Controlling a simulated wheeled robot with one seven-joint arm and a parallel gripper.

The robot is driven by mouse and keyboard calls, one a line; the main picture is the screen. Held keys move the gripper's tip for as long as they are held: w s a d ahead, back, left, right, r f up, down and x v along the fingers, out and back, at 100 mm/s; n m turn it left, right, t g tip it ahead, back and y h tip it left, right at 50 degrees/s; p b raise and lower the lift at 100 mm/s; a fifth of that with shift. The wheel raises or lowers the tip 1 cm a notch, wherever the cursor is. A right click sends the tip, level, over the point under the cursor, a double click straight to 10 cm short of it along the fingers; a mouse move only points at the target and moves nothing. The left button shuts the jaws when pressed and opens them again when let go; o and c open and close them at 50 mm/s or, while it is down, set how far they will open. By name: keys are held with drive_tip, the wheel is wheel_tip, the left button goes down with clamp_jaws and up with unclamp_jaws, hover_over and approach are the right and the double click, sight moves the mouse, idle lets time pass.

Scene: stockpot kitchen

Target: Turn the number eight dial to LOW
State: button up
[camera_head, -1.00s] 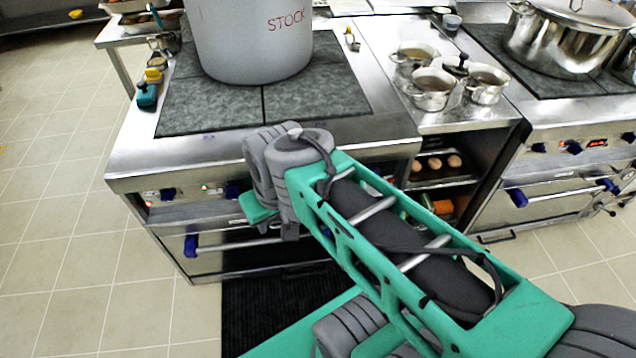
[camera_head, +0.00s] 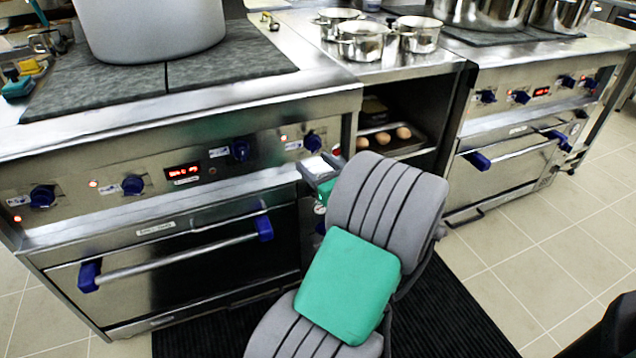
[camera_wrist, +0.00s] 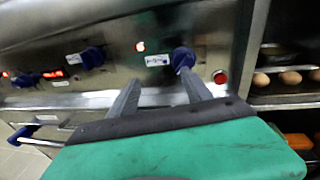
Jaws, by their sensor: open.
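Several blue dials line the left stove's front panel; no number is readable on any. The rightmost dial (camera_head: 312,142) has a small white label and a lit red lamp on its left. In the wrist view this dial (camera_wrist: 183,58) appears just beyond the right fingertip, with no clear contact visible. Another dial (camera_head: 240,150) sits to its left, also in the wrist view (camera_wrist: 92,57). My gripper (camera_wrist: 160,77) is open and empty, its two grey fingers pointing at the panel. In the head view my gripper (camera_head: 318,168) is just below the rightmost dial, mostly hidden by my arm.
A blue-ended oven handle (camera_head: 185,248) sticks out below the panel. A red button (camera_wrist: 220,77) lies right of the dial. A shelf with eggs (camera_head: 383,137) is farther right. A large grey stockpot (camera_head: 150,25) stands on the stove.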

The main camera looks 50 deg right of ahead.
sight(317, 149)
drive_tip(key=s+d+m+h, duration=0.2)
drive_tip(key=s+d+m, duration=0.1)
drive_tip(key=b+x, duration=0.2)
drive_tip(key=x, duration=0.5)
drive_tip(key=shift+w+f, duration=0.15)
drive_tip(key=shift+w, duration=0.15)
drive_tip(key=shift+c, duration=0.4)
drive_tip(key=shift+a, duration=0.1)
clamp_jaws()
